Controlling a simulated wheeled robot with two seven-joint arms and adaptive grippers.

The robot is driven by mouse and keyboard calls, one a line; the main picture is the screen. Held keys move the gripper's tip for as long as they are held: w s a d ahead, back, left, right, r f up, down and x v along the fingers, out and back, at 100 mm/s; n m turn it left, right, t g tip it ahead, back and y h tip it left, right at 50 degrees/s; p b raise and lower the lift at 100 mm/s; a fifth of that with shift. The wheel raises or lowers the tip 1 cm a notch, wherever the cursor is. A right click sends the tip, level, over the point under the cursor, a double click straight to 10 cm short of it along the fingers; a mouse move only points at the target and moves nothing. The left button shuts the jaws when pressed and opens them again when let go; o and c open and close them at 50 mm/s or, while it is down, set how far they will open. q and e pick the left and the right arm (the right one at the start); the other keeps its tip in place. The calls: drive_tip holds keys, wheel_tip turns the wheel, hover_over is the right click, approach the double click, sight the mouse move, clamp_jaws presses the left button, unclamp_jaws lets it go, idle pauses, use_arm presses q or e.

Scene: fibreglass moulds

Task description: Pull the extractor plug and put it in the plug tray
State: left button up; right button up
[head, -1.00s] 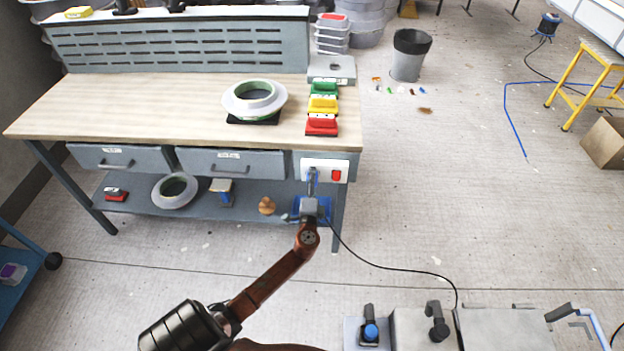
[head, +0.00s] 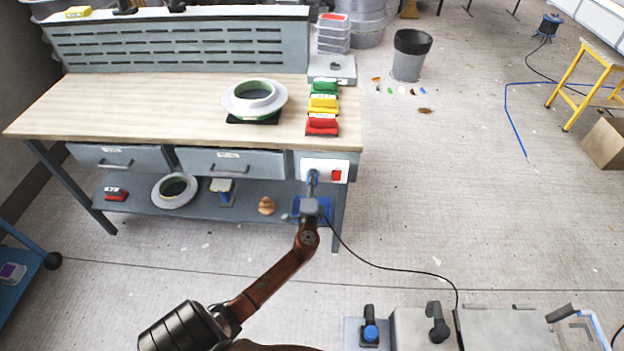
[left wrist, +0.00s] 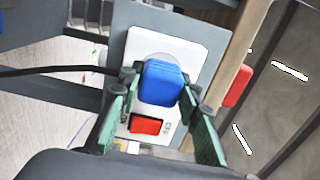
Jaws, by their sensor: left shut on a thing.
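The blue extractor plug (left wrist: 160,83) is between the green fingers of my left gripper (left wrist: 155,100) in the left wrist view, and the gripper is shut on it. In the head view my left gripper (head: 312,190) is at the white socket panel (head: 340,163) on the bench front. The plug is in front of the round socket; I cannot tell how far it is seated. A black cable (left wrist: 60,70) runs from the plug side. A blue tray-like thing (head: 326,209) on the lower shelf is partly hidden by my gripper. My right gripper is out of view.
A red switch (head: 336,175) is beside the socket. The bench (head: 150,110) carries a white ring mould (head: 255,98) and coloured blocks (head: 323,104). The lower shelf (head: 145,207) holds another ring (head: 174,190). The cable (head: 385,266) crosses the floor. Floor right of the bench is mostly clear.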

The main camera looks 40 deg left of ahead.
use_arm(q)
clamp_jaws()
drive_tip(key=shift+s+d, duration=0.1)
drive_tip(key=shift+v, duration=2.85)
